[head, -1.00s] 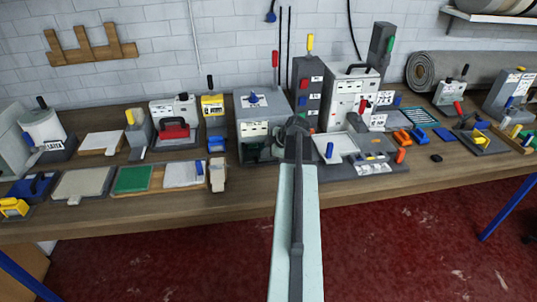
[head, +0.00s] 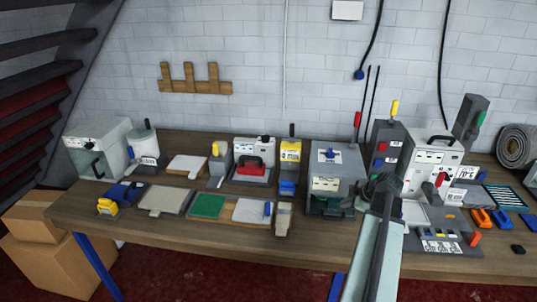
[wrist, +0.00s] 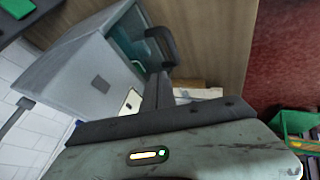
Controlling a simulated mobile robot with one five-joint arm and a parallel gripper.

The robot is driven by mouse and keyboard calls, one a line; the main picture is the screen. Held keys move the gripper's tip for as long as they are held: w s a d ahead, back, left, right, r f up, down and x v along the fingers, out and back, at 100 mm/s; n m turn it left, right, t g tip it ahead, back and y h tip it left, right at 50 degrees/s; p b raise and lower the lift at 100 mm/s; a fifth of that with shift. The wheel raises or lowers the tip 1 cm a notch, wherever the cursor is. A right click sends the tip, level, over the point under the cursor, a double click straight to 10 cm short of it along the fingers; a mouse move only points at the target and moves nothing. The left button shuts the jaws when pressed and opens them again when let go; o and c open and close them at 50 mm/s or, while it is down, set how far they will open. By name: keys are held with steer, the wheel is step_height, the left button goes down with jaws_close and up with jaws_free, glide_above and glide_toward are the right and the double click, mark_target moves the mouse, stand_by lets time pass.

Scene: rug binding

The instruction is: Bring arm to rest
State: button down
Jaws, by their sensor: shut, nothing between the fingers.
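My gripper (head: 384,186) is at the end of my pale arm, in front of the bench near the middle right in the head view. It appears just right of the grey box machine (head: 335,172) with a blue knob on top. In the wrist view my gripper (wrist: 160,48) shows as dark fingers, shut with nothing between them. Next to it there is a grey box with an open teal inside (wrist: 85,65). I cannot tell whether the fingers touch anything.
The wooden bench (head: 150,222) carries several machines, trays and pads. A white panel machine (head: 432,155) with a red lever stands to the right of my gripper. Cardboard boxes (head: 45,265) sit at the left floor. A green crate (wrist: 298,125) shows at right in the wrist view.

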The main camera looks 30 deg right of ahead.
steer(key=w+a+f+n+g+y, duration=0.15)
steer(key=w+a, duration=0.35)
steer(key=a, duration=0.6)
steer(key=w+a+n+y+b, duration=0.15)
steer(key=w+a, duration=0.45)
steer(key=a, duration=0.6)
steer(key=w+a+f+n+g, duration=0.1)
steer(key=w+a+n, duration=0.3)
steer(key=a, duration=0.7)
steer(key=s+a+f+m+g+h, duration=0.1)
steer(key=s+a+f+m+g, duration=0.15)
steer(key=a, duration=0.65)
steer(key=s+a+f+m+g, duration=0.1)
steer(key=s+a+m, duration=0.15)
steer(key=a, duration=0.75)
steer(key=s+d+m, duration=0.1)
steer(key=m, duration=0.2)
steer(key=s+d+m+g+h, duration=0.1)
steer(key=m, duration=0.3)
steer(key=s+d+m+h, duration=0.1)
steer(key=s+m, duration=0.1)
steer(key=m, duration=0.2)
steer(key=shift+d+f+b, duration=0.3)
steer(key=shift+f, duration=0.1)
